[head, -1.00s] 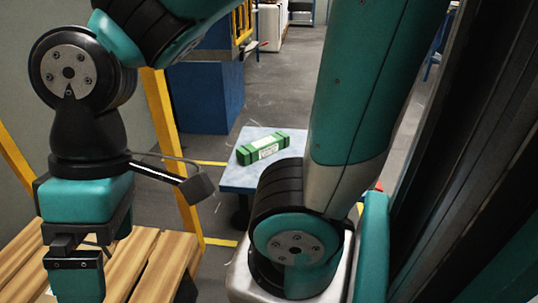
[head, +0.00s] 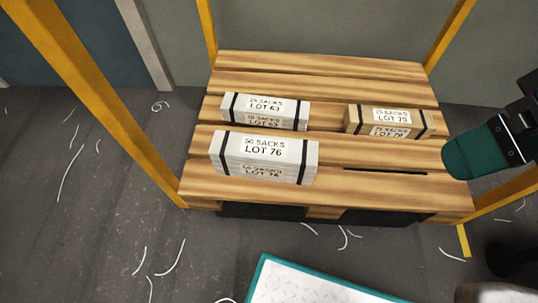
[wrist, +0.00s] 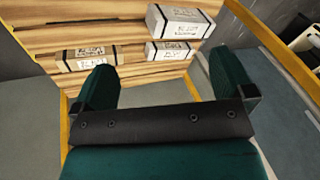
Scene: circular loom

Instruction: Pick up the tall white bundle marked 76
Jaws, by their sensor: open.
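The tall white bundle marked 76 (head: 264,157) lies on the slatted wooden pallet (head: 330,65), at its front left. It has two black straps and a label reading 50 SACKS, LOT 76. In the wrist view, the larger white bundle at the top (wrist: 185,21) looks like the same one, though its label is unreadable. My gripper (wrist: 165,66) is open and empty, its two teal fingers wide apart. The bundles show beyond the fingers, apart from them. In the head view, part of my gripper (head: 480,152) shows at the right edge, right of the bundles.
A lower white bundle marked 63 (head: 265,109) lies close behind the 76 bundle. A tan bundle marked 70 (head: 390,120) lies to the right. Yellow posts (head: 95,95) stand at the pallet's corners. The pallet's rear slats are bare.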

